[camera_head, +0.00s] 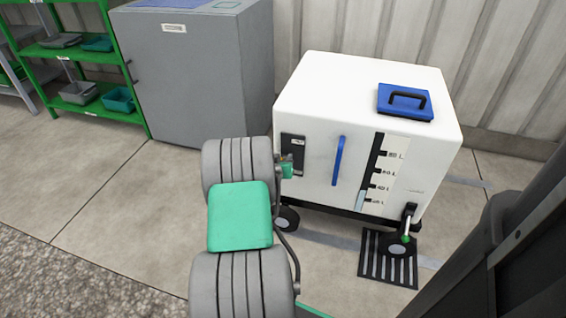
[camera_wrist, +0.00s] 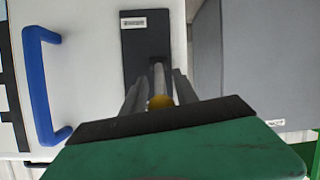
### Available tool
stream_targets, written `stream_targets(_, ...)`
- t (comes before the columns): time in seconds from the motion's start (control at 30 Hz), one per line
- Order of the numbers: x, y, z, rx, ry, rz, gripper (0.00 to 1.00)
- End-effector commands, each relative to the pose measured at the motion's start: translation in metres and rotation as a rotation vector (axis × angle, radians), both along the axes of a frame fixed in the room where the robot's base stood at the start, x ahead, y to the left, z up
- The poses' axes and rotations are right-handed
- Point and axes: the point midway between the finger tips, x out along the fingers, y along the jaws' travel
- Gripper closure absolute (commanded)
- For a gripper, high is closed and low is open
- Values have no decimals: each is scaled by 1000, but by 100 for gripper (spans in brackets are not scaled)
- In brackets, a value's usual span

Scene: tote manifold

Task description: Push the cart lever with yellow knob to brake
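The white cart (camera_head: 318,95) stands against the back wall, with a dark lever plate (camera_head: 293,142) at the left of its front face. In the wrist view the lever's pale rod (camera_wrist: 158,78) runs over the dark plate and ends in a yellow knob (camera_wrist: 160,102). My gripper (camera_wrist: 160,76) is open, with one finger on each side of the rod and knob. Gaps seem to show between the fingers and the knob. In the head view my arm covers part of this area, and the yellow knob cannot be made out.
A blue handle (camera_head: 338,160) is right of the plate, near my gripper. A green-knobbed lever (camera_head: 406,238) sits at the cart's lower right, above a floor grate (camera_head: 375,272). A grey cabinet (camera_head: 190,75) and green shelving (camera_head: 130,85) stand left. The floor at left is clear.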

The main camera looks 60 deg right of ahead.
Motion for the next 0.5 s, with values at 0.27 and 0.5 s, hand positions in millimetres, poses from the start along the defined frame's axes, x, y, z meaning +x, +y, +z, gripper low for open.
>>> stream_targets(0.27, 3, -12, -5, 2, 1, 2, 65)
stream_targets(0.5, 3, -12, -5, 1, 1, 2, 75)
